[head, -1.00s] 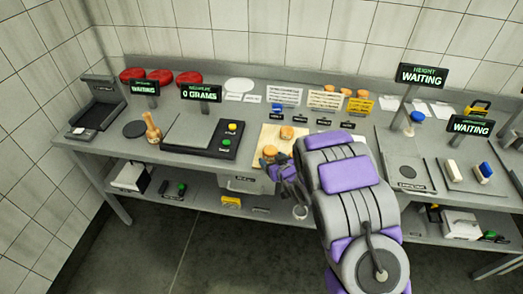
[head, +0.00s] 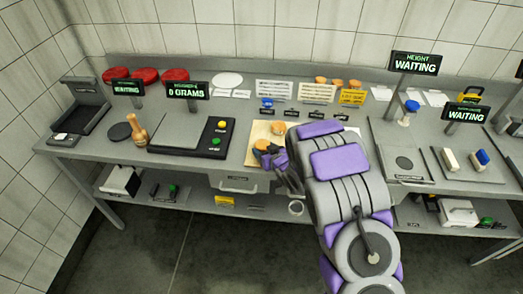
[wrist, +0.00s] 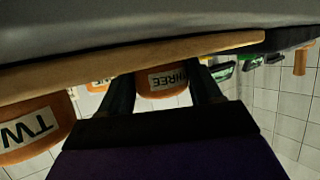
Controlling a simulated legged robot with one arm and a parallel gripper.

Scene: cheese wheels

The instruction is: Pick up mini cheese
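Small orange cheese wheels sit on a pale wooden board (head: 255,160) at the middle of the bench. One stands at the back (head: 278,128), and others sit near my gripper (head: 270,159) at the front. In the wrist view, which is upside down, my gripper (wrist: 162,92) has its two dark fingers apart. A cheese marked THREE (wrist: 165,80) shows between them; I cannot tell if they touch it. A cheese marked TWO (wrist: 30,128) is outside the fingers at left. Another label (wrist: 101,86) shows partly behind the left finger.
A flat scale with yellow and green buttons (head: 214,141) is left of the board. A wooden stamp-like piece (head: 139,132) and red wheels (head: 146,75) are farther left. More orange pieces (head: 337,83) lie at the back. My arm covers the bench right of the board.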

